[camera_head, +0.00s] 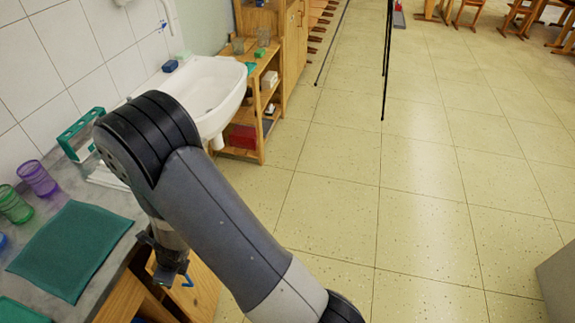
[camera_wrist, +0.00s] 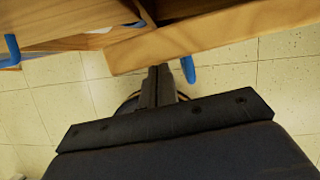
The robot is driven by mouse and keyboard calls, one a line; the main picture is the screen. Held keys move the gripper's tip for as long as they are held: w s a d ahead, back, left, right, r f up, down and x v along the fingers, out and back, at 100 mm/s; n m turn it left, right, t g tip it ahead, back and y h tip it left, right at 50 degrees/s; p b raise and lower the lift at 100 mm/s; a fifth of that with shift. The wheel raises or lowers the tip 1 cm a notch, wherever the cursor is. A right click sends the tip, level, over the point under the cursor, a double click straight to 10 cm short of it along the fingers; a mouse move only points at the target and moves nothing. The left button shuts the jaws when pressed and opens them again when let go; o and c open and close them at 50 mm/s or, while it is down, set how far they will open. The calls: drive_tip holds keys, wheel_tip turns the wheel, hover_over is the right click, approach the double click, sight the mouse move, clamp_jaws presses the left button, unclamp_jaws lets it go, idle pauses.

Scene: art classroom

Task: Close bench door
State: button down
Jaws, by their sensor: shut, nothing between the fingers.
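The wooden bench door (camera_head: 203,291) stands ajar at the front of the bench (camera_head: 122,299), under its grey top. In the wrist view the door (camera_wrist: 215,33) crosses the upper right as a thick light-wood panel. Its blue handle (camera_wrist: 188,69) sticks out just right of my fingertips; whether they touch it I cannot tell. The handle also shows in the head view (camera_head: 187,281). My gripper (camera_wrist: 158,74) is shut and empty, close to the door's edge. In the head view my gripper (camera_head: 170,276) is partly hidden by my arm.
A second blue handle (camera_wrist: 12,49) is at the wrist view's left. Green mats (camera_head: 70,250) and purple and green cups (camera_head: 38,178) are on the bench top. A white sink (camera_head: 205,92) and wooden shelf (camera_head: 262,110) stand beyond.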

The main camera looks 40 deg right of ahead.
drive_tip(key=shift+w+a, duration=0.55)
drive_tip(key=shift+a, duration=0.05)
